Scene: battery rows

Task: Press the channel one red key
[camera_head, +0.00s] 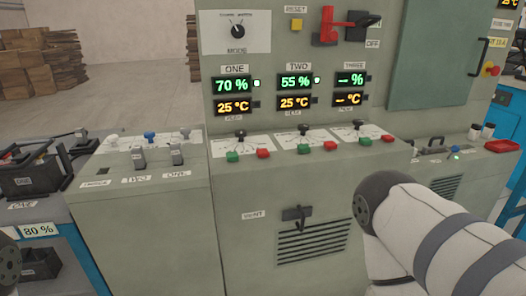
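The channel one red key (263,153) sits on the sloped ledge of the grey-green cabinet, below the ONE readouts. The channel one green key (232,157) is just to its left, and a black selector knob (240,134) is above and between them. The channel ONE display (232,84) reads 70 %, with 25 °C below it, and a small light beside it glows. Neither gripper shows in the head view. A white and grey link of my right arm is at the lower right, and nothing touches the red key.
Channel two's red key (330,146) and green key (303,148), and channel three's red key (387,138), stand further right on the same ledge. A red switch handle (326,27) is above. A lower console (140,190) with levers stands left. Space before the channel one keys is clear.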

